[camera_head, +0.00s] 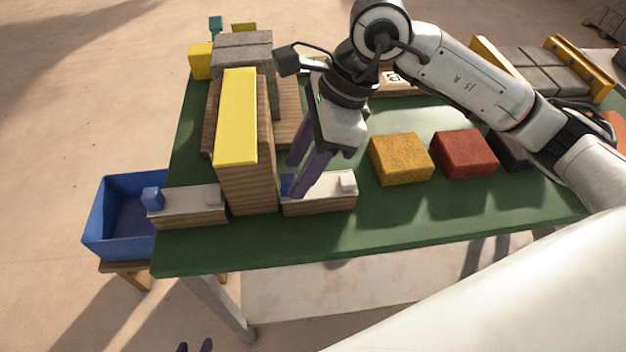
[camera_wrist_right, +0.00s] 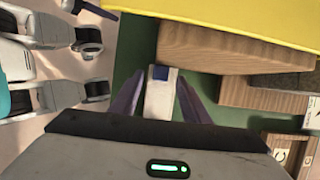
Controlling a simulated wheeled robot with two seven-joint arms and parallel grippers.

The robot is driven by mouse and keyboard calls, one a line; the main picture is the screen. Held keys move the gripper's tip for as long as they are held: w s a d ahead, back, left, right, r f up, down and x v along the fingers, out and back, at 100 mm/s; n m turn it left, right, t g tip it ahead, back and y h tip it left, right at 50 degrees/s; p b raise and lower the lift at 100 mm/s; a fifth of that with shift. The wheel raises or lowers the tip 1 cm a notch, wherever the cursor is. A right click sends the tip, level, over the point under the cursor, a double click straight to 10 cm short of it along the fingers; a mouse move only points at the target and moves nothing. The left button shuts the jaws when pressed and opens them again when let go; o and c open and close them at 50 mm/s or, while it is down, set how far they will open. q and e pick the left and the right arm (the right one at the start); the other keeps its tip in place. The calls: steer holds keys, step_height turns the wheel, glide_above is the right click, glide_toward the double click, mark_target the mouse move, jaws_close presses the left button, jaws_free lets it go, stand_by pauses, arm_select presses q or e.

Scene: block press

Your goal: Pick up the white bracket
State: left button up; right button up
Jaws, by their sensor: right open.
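A white bracket (camera_head: 330,184) lies on a low wooden block right of the tall yellow-topped wooden block, with a blue part at its left end. My right gripper (camera_head: 298,180) is open over this bracket, its dark fingers pointing down. In the right wrist view the bracket (camera_wrist_right: 160,98) shows between the open fingers (camera_wrist_right: 160,98); contact cannot be told. A similar white piece (camera_head: 190,200) with a blue knob lies on a wooden block left of the tall block. Only two dark tips of my left gripper (camera_head: 195,347) show at the bottom edge.
The tall yellow-topped block (camera_head: 238,115) stands close left of my right gripper. Grey blocks (camera_head: 242,52) are behind it. Yellow (camera_head: 400,158) and red (camera_head: 464,153) blocks lie to the right. A blue bin (camera_head: 97,220) stands at the left. The green table's (camera_head: 400,230) front is clear.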

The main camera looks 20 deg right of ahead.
steer(key=shift+a+f, duration=0.2)
steer(key=shift+f, duration=0.35)
steer(key=c, duration=1)
jaws_close()
steer(key=shift+r, duration=0.15)
